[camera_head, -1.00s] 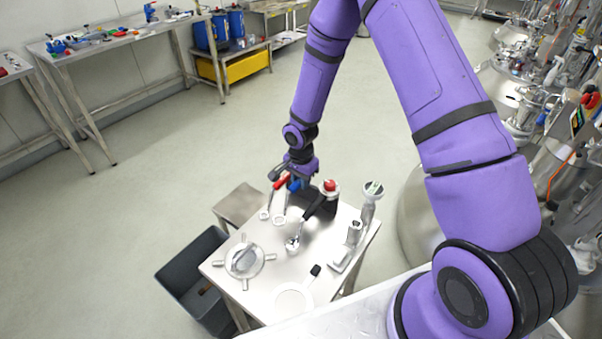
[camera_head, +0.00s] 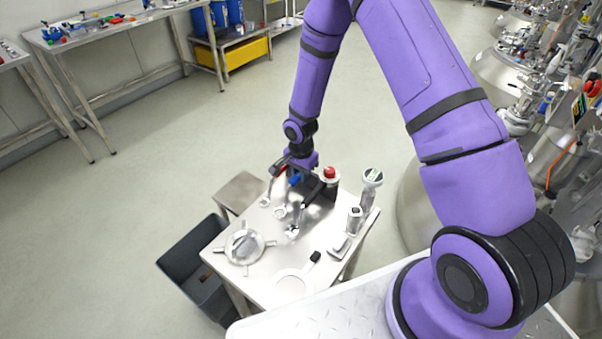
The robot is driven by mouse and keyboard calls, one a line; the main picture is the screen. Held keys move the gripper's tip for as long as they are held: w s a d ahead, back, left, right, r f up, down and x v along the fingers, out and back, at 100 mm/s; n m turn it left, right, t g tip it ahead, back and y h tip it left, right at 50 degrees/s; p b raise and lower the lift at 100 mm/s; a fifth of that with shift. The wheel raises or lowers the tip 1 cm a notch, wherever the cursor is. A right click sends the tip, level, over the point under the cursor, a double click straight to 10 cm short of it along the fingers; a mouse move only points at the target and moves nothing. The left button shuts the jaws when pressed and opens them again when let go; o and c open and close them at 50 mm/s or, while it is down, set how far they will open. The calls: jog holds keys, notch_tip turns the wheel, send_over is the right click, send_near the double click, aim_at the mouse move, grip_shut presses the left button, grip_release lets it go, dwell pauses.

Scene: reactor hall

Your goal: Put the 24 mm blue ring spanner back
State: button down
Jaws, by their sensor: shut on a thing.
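My gripper (camera_head: 297,172) is over the far part of a small steel table (camera_head: 255,278), small and partly hidden by my wrist. It is shut on the blue-handled spanner (camera_head: 294,180), whose pale ring end (camera_head: 280,211) points down toward the table. A red-handled spanner (camera_head: 278,168) is just left of it, with its ring end (camera_head: 264,202) lower down. A third spanner with a black handle has its ring end (camera_head: 292,232) nearer to me. A dark stand (camera_head: 321,205) is right beside the gripper. The size marks are too small to read.
A round metal part with arms (camera_head: 244,247) lies at the table's left. A red-topped round object (camera_head: 330,175), a tall metal cylinder (camera_head: 370,188) and a smaller one (camera_head: 354,220) stand at the right. A dark bin (camera_head: 185,265) is on the floor at left.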

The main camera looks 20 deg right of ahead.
jog(key=shift+f, duration=0.1)
dwell(0.3)
jog(key=c, duration=0.9)
grip_release()
jog(key=shift+r, duration=3)
